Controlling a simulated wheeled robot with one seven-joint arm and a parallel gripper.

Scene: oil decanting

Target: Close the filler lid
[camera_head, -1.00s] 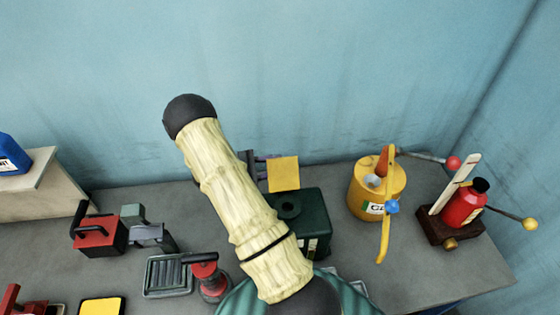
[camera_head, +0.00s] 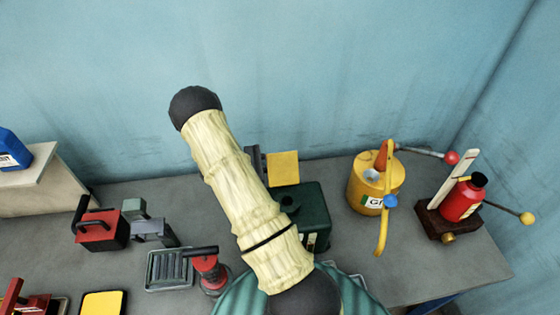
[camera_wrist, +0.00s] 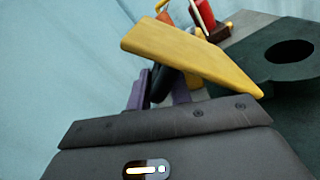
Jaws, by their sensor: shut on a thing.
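The filler lid (camera_head: 283,168) is a flat yellow plate standing raised at the back of the dark green box (camera_head: 317,215). The box's round filler hole (camera_head: 289,203) is uncovered and partly behind my arm in the head view. In the wrist view the lid (camera_wrist: 190,58) is tilted and seen nearly edge-on, left of the open hole (camera_wrist: 290,52). My gripper (camera_wrist: 162,88) has purple fingers closed around a black part just behind the lid, apparently joined to it; the contact is partly hidden. In the head view only a bit of my gripper (camera_head: 255,161) shows beside the lid.
A yellow can (camera_head: 366,185) with a spout stands right of the box. A red bottle (camera_head: 462,202) on a wooden block with levers is further right. A red box (camera_head: 101,236), a ribbed tray (camera_head: 166,275) and a red-topped tool (camera_head: 208,268) lie left. A wall bounds the back.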

